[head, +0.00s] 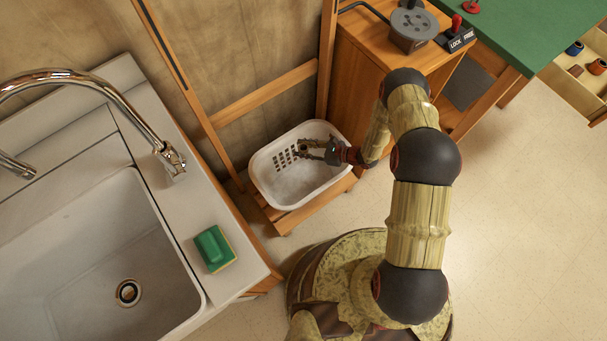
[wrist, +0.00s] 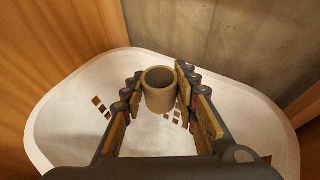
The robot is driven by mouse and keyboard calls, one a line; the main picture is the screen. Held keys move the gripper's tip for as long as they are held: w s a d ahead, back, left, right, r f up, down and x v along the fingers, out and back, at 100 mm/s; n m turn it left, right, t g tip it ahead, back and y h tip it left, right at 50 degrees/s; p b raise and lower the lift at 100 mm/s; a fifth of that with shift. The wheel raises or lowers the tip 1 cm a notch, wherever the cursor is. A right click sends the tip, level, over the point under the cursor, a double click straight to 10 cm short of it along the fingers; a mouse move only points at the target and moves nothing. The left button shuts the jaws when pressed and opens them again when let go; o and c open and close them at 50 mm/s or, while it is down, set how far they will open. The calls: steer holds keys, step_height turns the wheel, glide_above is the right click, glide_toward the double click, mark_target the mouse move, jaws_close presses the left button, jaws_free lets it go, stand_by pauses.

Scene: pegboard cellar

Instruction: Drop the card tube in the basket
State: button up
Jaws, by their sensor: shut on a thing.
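The card tube (wrist: 160,97) is a short brown hollow cylinder. In the wrist view it stands between the fingers of my gripper (wrist: 158,95), with its open end facing up. My gripper is shut on it. The white basket (wrist: 45,125) lies beneath, and its rim surrounds the gripper and tube in the wrist view. In the head view the basket (head: 262,185) stands on a low wooden shelf, and my gripper (head: 303,149) reaches over its inside from the right. The tube is too small and dark to make out clearly in the head view.
A sink counter (head: 150,190) with a tap and a green sponge (head: 214,249) is on the left. A wooden cabinet (head: 360,85) stands behind the basket, beside a green-topped table (head: 540,30). Wooden posts rise beside the basket. The floor at right is clear.

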steer(key=shift+f, duration=0.5)
steer(key=o, duration=0.9)
steer(key=shift+c, duration=0.2)
steer(key=shift+d, duration=0.1)
steer(key=v, duration=1.1)
steer(key=shift+d+r, duration=0.3)
steer(key=shift+s, duration=0.15)
